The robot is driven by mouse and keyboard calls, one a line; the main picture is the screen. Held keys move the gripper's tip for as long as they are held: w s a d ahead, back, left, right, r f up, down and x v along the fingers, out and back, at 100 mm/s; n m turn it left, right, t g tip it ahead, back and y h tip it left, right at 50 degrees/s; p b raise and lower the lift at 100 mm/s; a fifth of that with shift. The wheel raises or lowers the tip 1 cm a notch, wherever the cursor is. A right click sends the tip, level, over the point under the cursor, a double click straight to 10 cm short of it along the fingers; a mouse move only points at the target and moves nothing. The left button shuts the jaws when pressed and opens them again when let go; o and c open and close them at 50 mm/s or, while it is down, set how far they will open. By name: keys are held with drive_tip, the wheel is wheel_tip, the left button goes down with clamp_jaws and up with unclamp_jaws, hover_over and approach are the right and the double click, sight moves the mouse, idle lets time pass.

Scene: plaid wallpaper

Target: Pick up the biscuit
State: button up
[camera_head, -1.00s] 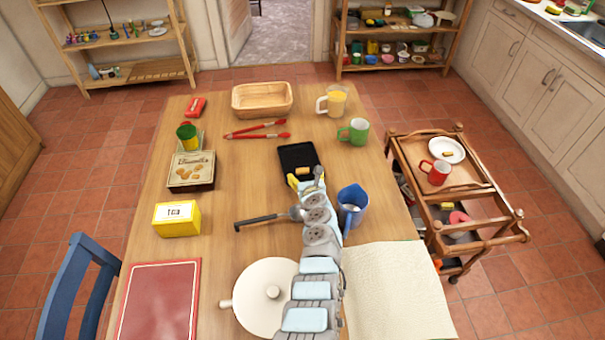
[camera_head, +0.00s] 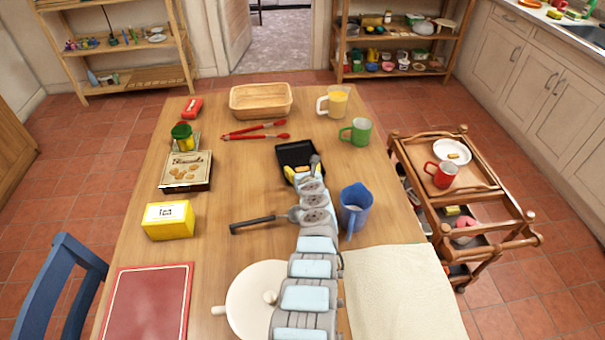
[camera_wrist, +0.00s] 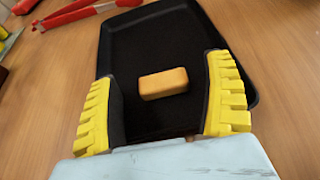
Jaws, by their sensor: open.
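A small golden-brown block, which looks like the biscuit (camera_wrist: 164,83), lies on a black tray (camera_wrist: 150,40) in the wrist view. The tray (camera_head: 290,152) also shows in the head view, in the middle of the table. My gripper (camera_wrist: 166,105) is open, with a yellow-padded finger on each side of the biscuit and clear gaps between. The fingers do not visibly touch it. In the head view my gripper (camera_head: 303,173) is over the tray's near end and hides that part; the biscuit cannot be made out there.
A blue pitcher (camera_head: 355,208) stands close to the right of my arm. A dark-handled utensil (camera_head: 255,224) lies to its left, and a white lidded pot (camera_head: 262,295) is nearer. Red tongs (camera_head: 255,135) lie behind the tray. A similar small block (camera_head: 453,156) is on the trolley's plate.

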drive_tip(key=shift+s+f, duration=0.15)
drive_tip(key=shift+f, duration=0.15)
drive_tip(key=c, duration=0.9)
drive_tip(key=shift+r, duration=0.1)
drive_tip(key=shift+c, duration=0.2)
